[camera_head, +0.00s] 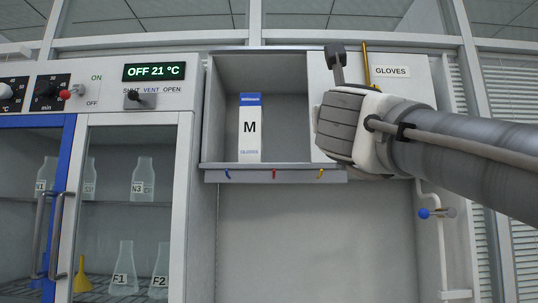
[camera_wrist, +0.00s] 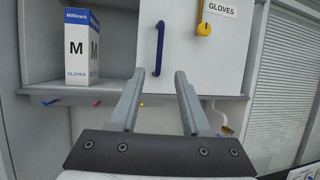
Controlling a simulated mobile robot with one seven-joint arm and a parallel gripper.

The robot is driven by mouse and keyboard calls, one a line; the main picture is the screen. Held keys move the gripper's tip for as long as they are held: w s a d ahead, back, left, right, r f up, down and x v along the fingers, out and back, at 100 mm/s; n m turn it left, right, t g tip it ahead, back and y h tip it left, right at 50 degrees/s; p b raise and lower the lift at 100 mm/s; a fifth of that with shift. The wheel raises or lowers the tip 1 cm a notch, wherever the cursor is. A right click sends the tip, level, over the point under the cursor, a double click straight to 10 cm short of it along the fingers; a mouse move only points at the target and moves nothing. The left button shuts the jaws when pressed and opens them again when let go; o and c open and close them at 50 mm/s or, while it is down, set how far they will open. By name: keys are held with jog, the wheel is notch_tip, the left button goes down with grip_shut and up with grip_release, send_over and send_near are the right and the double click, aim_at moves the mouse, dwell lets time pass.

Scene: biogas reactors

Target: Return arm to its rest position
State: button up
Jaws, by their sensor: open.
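My gripper (camera_wrist: 158,78) is open and empty in the wrist view, its two fingers apart in front of the cabinet's closed right-hand door. In the head view my gripper (camera_head: 336,60) is raised before the same door (camera_head: 318,78), with my arm reaching in from the right. My arm hides part of the door there. A blue vertical handle (camera_wrist: 159,48) shows on the door in the wrist view, just above the fingertips. I see no contact between the fingers and the handle.
A white and blue box marked M (camera_head: 250,128) stands in the open left part of the wall cabinet. Colored hooks (camera_head: 274,174) hang beneath. A glass-fronted unit (camera_head: 128,215) with flasks stands left. A blue-knobbed valve (camera_head: 424,213) is below my arm. The wall below the cabinet is clear.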

dwell(0.4)
jog(key=s+a+f+n+g+y+p, duration=0.1)
jog(key=a+f+n+g+y, duration=0.2)
jog(key=f+n, duration=0.5)
jog(key=a+f+n+y+p, duration=0.1)
jog(key=a+f+n+y, duration=0.25)
jog(key=f+n, duration=0.45)
jog(key=s+a+f+n+g+y+p, duration=0.1)
jog(key=a+f+n+g+y, duration=0.3)
jog(key=n, duration=0.7)
jog(key=s+d+f+n+g+h, duration=0.1)
jog(key=s+d+f+n+g, duration=0.1)
jog(key=f, duration=0.8)
jog(key=s+d+f+n+g+h+p, duration=0.1)
jog(key=s+d+f+n+g+h, duration=0.1)
jog(key=s+f+n, duration=0.4)
jog(key=s+d+f+n+g+h, duration=0.1)
jog(key=s+d+f+n+g, duration=0.3)
jog(key=s+f, duration=0.4)
notch_tip(320, 180, down, 7)
jog(key=shift+s+d+f+g+p, duration=0.2)
jog(key=shift+g+p, duration=0.1)
jog(key=shift+g, duration=0.2)
